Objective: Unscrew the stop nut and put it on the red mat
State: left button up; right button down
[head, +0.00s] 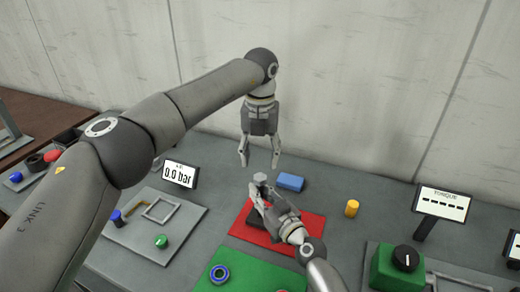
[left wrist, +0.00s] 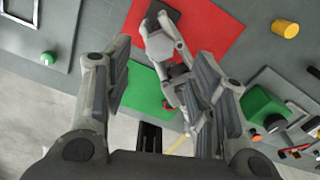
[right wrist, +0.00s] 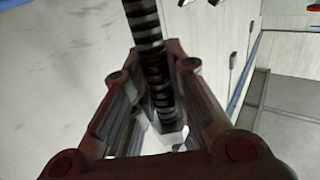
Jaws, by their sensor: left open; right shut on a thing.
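The red mat (head: 300,235) lies on the grey table, with a dark block (head: 250,222) on it. A light grey hexagonal piece (head: 260,178) sits above my right gripper's fingers. It shows large in the left wrist view (left wrist: 160,47); I cannot tell if it is the stop nut. My right gripper (head: 262,200) is shut on the screw jack, over the mat. Its dark threaded spindle (right wrist: 148,40) passes between the fingers in the right wrist view. My left gripper (head: 259,160) is open and empty, pointing down just above the hexagonal piece.
A blue block (head: 290,182) lies behind the mat and a yellow cylinder (head: 352,209) to the right. A green mat (head: 265,272) with a blue ring (head: 219,274) is in front. A torque display (head: 440,204) and green knob box (head: 393,268) stand right, a pressure display (head: 180,174) left.

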aim_at(260, 177)
pick_arm(q)
jog(key=m, duration=0.5)
jog(key=shift+r, duration=0.2)
jog(key=m, duration=0.3)
jog(key=shift+r, duration=0.15)
jog(key=m, duration=0.4)
jog(key=shift+r+m, duration=0.15)
jog(key=shift+m, duration=0.25)
jog(key=m, duration=0.3)
jog(key=shift+r+m, duration=0.15)
jog(key=shift+m, duration=0.15)
jog(key=shift+f, duration=4)
